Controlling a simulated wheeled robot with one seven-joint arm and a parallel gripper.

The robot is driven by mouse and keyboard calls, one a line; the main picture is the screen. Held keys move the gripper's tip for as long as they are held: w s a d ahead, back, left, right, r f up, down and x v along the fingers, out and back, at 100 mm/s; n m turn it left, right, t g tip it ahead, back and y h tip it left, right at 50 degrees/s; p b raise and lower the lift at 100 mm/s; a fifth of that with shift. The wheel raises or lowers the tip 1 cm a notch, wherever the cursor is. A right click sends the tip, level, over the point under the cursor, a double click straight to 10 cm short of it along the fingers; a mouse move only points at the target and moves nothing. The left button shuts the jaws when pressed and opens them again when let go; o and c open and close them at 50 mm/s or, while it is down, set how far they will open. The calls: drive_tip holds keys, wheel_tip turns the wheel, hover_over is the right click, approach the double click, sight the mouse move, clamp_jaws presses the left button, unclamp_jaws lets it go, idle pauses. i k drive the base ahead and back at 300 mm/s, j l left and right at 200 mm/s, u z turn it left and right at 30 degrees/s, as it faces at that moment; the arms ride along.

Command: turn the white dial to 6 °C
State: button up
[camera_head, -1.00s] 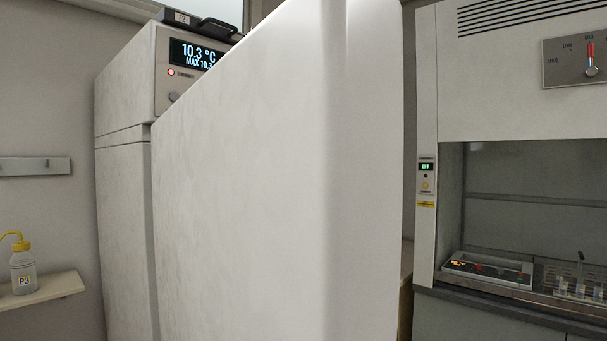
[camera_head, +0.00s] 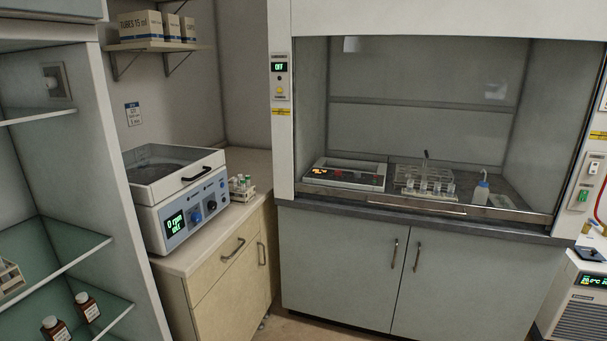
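A pale round knob (camera_head: 52,82) on a grey square plate is at the upper left, on the inner side wall of an open cabinet (camera_head: 120,240). It looks like the white dial, but its markings and setting are too small to read. My gripper is not in view, so I cannot see whether it is open or shut. The cabinet's temperature display is out of the picture.
Inside the cabinet, glass shelves (camera_head: 75,265) hold brown bottles (camera_head: 87,305) and a rack (camera_head: 10,277). A centrifuge (camera_head: 185,205) stands on a wooden counter to its right. A fume hood (camera_head: 430,75) is beyond, and a chiller (camera_head: 575,300) stands far right.

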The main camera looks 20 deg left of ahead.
sight(51, 82)
drive_tip(key=i+u, duration=0.3)
drive_tip(key=u, duration=0.15)
drive_tip(key=i+u, duration=0.4)
drive_tip(key=i+l+u, duration=0.15)
drive_tip(key=u, duration=0.3)
drive_tip(key=i+l+u, duration=0.6)
drive_tip(key=u, duration=0.25)
drive_tip(key=i+l+u, duration=0.15)
drive_tip(key=l+u, duration=0.3)
drive_tip(key=i+l+u, duration=0.1)
drive_tip(key=l+u, duration=0.3)
